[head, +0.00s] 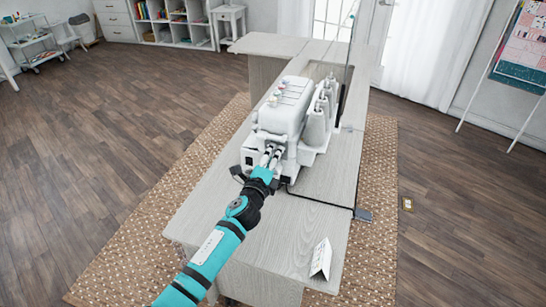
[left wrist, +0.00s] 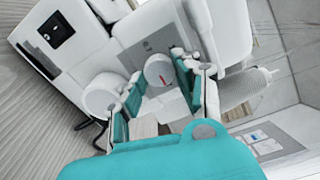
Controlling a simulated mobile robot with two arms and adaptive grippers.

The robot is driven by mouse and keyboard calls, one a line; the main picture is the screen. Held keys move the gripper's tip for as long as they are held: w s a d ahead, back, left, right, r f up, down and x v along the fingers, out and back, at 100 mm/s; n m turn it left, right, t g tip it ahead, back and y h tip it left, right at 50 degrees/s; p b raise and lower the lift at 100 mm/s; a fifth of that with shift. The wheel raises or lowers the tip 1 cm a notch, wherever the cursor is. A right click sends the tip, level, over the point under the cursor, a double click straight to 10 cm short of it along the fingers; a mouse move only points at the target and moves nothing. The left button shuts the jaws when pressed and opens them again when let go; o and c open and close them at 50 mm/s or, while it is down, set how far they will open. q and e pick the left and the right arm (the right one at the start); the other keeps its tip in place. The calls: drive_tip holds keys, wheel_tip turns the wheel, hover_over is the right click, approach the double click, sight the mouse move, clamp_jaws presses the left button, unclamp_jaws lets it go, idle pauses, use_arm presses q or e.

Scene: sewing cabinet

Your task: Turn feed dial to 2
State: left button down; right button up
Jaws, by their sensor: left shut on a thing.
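The white sewing machine (head: 284,112) stands on the pale wooden cabinet top. In the left wrist view the feed dial (left wrist: 158,70) is a round white knob with a red mark, set on a grey panel (left wrist: 150,44) of the machine (left wrist: 75,80). My left gripper (head: 271,154) reaches the near end of the machine. In the left wrist view its two fingers (left wrist: 157,76) stand on either side of the dial and are shut on it. The number the dial points to cannot be read. My right gripper is not in view.
A larger white round knob (left wrist: 103,94) sits close beside the left finger. Thread spools (head: 318,120) stand along the machine's right side. A folded white card (head: 321,259) stands on the near part of the cabinet top (head: 225,220), which is otherwise largely clear.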

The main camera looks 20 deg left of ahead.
use_arm(q)
drive_tip(key=c, duration=0.9)
unclamp_jaws()
drive_tip(key=shift+c, duration=0.2)
